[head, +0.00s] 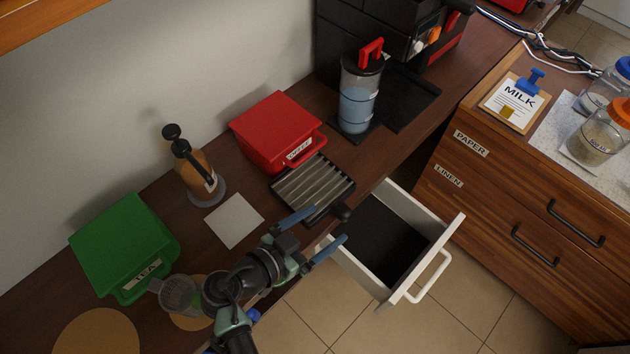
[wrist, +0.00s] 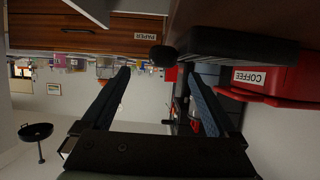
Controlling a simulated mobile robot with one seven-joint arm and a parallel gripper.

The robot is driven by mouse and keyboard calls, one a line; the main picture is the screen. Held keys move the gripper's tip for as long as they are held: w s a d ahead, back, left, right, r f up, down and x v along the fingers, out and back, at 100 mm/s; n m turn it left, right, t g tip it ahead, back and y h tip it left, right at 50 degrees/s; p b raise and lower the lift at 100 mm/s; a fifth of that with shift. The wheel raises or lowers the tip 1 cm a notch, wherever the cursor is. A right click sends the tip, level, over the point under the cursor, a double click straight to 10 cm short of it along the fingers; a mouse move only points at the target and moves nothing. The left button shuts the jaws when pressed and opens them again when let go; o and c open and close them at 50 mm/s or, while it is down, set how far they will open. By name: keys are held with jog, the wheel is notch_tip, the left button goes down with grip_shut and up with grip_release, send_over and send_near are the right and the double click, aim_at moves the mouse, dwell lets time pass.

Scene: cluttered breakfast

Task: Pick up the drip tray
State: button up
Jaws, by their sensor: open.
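The drip tray (head: 308,183) is a dark rectangular tray with a ribbed grey top. It lies on the brown counter in front of the red coffee box, its black knob (head: 343,211) toward the open drawer. In the wrist view the tray (wrist: 240,45) is a dark slab at the upper right, its knob (wrist: 163,54) in line with the gap between my fingers. My gripper (head: 328,226) is open and empty, its blue fingers pointing toward the knob; it also shows in the wrist view (wrist: 159,76). I cannot tell whether the fingertips reach around the knob.
A white drawer (head: 438,249) stands open below the counter, right of my gripper. The red coffee box (head: 270,128) is close behind the tray. A blue-filled canister (head: 358,105), a syrup pump bottle (head: 194,172) and a green tea box (head: 122,238) stand on the counter.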

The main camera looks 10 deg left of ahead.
aim_at(343, 208)
jog(key=x, duration=0.5)
jog(key=shift+w+d+r+p, duration=0.1)
jog(key=shift+w+r+p, duration=0.2)
jog(key=shift+w, duration=0.2)
grip_shut()
